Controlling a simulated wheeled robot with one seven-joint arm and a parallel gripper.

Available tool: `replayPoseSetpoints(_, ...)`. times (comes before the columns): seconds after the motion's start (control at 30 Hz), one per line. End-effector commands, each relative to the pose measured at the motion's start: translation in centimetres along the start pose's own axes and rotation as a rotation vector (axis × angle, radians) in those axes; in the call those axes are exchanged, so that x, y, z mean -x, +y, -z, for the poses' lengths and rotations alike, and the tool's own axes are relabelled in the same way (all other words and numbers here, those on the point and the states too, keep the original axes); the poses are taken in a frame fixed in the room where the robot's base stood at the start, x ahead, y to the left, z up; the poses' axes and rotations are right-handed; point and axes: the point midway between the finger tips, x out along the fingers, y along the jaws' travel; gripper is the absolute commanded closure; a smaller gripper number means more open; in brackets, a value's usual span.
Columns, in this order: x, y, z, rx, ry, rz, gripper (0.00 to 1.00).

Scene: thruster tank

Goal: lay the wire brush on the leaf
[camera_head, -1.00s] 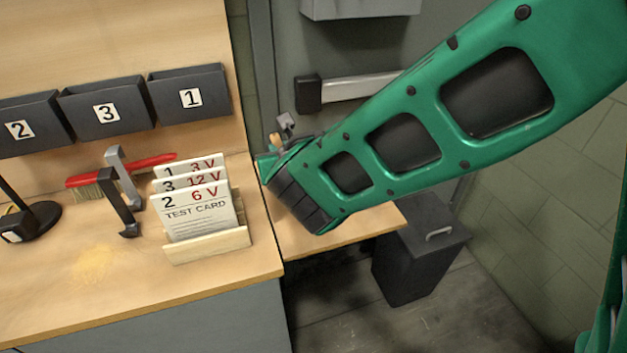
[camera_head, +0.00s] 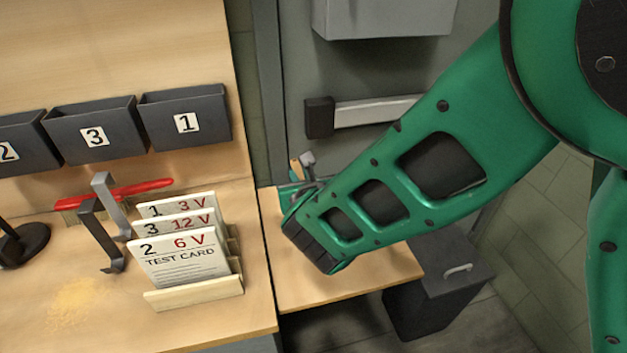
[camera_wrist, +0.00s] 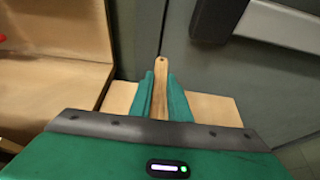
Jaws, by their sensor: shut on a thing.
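My gripper (camera_wrist: 160,92) is shut on the wooden handle of the wire brush (camera_wrist: 161,73), which sticks out beyond the green fingers in the wrist view. In the head view a bit of wood (camera_head: 295,170) shows past the end of my arm; the fingers there are mostly hidden behind my wrist. The leaf (camera_head: 358,273) is a bare, pale wooden shelf beside the bench, and it also shows in the wrist view (camera_wrist: 217,108). The brush is over the leaf's back part; I cannot tell whether they touch. The brush head is hidden.
The bench (camera_head: 200,325) on the left holds a test card rack (camera_head: 196,293), grey hooks (camera_head: 100,235) and a red-handled brush (camera_head: 130,190). Numbered bins (camera_head: 95,130) hang above. A door bar (camera_head: 372,112) is behind, a dark bin (camera_head: 440,285) below the leaf.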

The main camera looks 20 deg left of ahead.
Motion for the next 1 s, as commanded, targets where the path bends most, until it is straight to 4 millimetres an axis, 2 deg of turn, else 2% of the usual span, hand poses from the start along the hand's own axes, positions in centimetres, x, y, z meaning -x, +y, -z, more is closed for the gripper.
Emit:
replayPoseSetpoints(0.33, -1.4, 0.4, 3.4, 0.003, 0.001, -0.003, 1.0)
replayPoseSetpoints(0.67, -1.6, 0.3, 4.0, 0.0, -0.001, -0.003, 1.0)
replayPoseSetpoints(0.7, -1.6, 0.3, 4.0, 0.0, 0.0, -0.003, 0.76)
replayPoseSetpoints(0.77, -1.6, 0.3, 4.0, 0.0, 0.0, -0.003, 0.65)
replayPoseSetpoints(1.0, -1.6, 0.3, 4.0, 0.0, -0.001, -0.003, 0.65)
